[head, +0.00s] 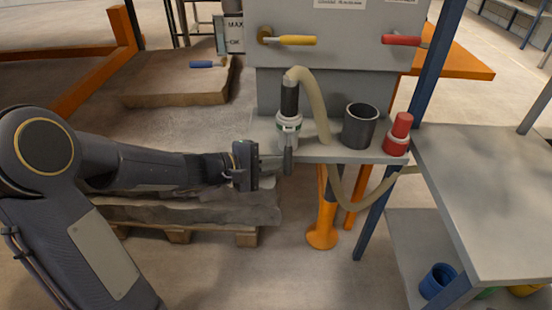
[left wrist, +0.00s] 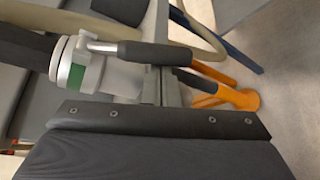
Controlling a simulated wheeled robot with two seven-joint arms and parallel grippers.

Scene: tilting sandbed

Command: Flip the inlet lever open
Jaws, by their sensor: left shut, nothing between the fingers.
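A hose coupling (head: 289,122) with a white collar and green band stands at the left end of the small grey shelf. A lever with a dark grip (head: 288,160) hangs down from its collar. In the left wrist view the dark grip (left wrist: 155,53) extends to the right from the white collar (left wrist: 68,62). My left gripper (head: 276,163) is shut and empty, just left of the grip. In the left wrist view its fingers (left wrist: 162,82) reach up to the grip and their tips are partly hidden by it; I cannot tell whether they touch. My right gripper is not in view.
A beige hose (head: 318,100) curves over from the coupling. Yellow (head: 296,40) and red (head: 402,40) levers are on the grey box above. A grey table (head: 490,190) is at right.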

